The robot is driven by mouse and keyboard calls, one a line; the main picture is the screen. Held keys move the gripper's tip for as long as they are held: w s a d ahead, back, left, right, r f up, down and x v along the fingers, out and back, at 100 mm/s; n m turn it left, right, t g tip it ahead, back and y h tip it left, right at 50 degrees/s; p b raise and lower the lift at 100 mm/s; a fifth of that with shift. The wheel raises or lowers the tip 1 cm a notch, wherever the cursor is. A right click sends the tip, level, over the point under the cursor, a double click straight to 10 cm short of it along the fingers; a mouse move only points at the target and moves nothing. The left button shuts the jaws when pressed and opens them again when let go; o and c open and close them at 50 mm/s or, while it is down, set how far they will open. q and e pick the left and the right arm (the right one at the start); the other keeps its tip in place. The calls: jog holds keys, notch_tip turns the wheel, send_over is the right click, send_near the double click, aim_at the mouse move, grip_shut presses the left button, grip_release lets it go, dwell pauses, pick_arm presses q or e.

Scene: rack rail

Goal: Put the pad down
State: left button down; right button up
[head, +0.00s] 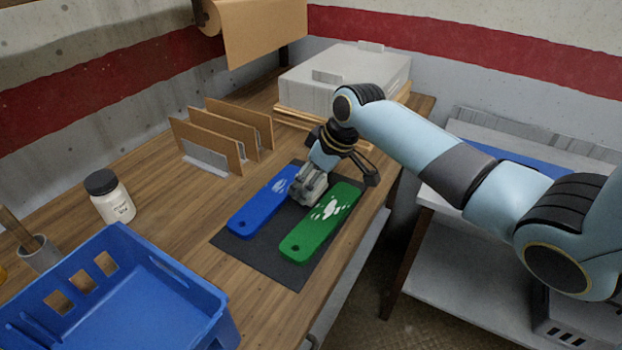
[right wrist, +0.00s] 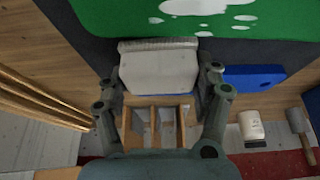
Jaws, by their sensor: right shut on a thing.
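My right gripper (head: 313,183) is shut on a pale grey block-like pad (right wrist: 160,68), and its fingers flank the pad in the right wrist view. In the head view the gripper points down between a blue board (head: 262,203) and a green board (head: 320,222), both with white splashes. The boards lie on a dark mat (head: 245,248). The gripper hides part of the pad and the blue board's far end. I cannot tell whether the pad touches the mat or a board. My left gripper is not in view.
Upright brown dividers (head: 225,130) stand at the back left. A white jar (head: 112,198) with a dark lid and a blue crate (head: 185,285) are to the left. A grey box (head: 345,75) is at the back. Bare wood lies left of the mat.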

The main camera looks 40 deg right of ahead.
jog(key=shift+f, duration=0.15)
jog(key=o, duration=1.7)
jog(key=shift+c, duration=0.2)
